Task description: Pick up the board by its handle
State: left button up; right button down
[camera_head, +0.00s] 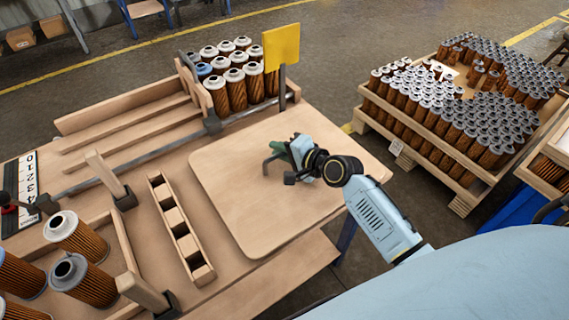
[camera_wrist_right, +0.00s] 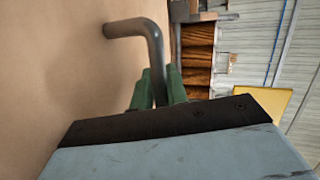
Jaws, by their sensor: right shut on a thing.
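The board (camera_head: 235,195) is a light wooden panel with rounded corners, lying on the right part of the workbench. Its dark bent metal handle (camera_head: 268,162) rises from its middle. My right gripper (camera_head: 284,149) is at the handle, with its green fingers shut on it. In the right wrist view the grey handle (camera_wrist_right: 152,45) curves from the board (camera_wrist_right: 75,60) down between the green fingers (camera_wrist_right: 158,90). The fingers hide part of the handle. I cannot tell whether the board is lifted at all. My left gripper does not show.
Several filter cartridges (camera_head: 237,90) stand in a wooden rack behind the board, beside a yellow sign (camera_head: 281,47). A narrow slotted wooden holder (camera_head: 181,228) lies left of the board. Larger filters (camera_head: 76,236) stand at the lower left. A full crate (camera_head: 455,165) is at the right.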

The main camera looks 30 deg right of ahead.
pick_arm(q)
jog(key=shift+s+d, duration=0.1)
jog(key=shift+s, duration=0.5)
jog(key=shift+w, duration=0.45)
pick_arm(e)
jog(key=shift+w+r, duration=0.1)
jog(key=shift+r, duration=0.05)
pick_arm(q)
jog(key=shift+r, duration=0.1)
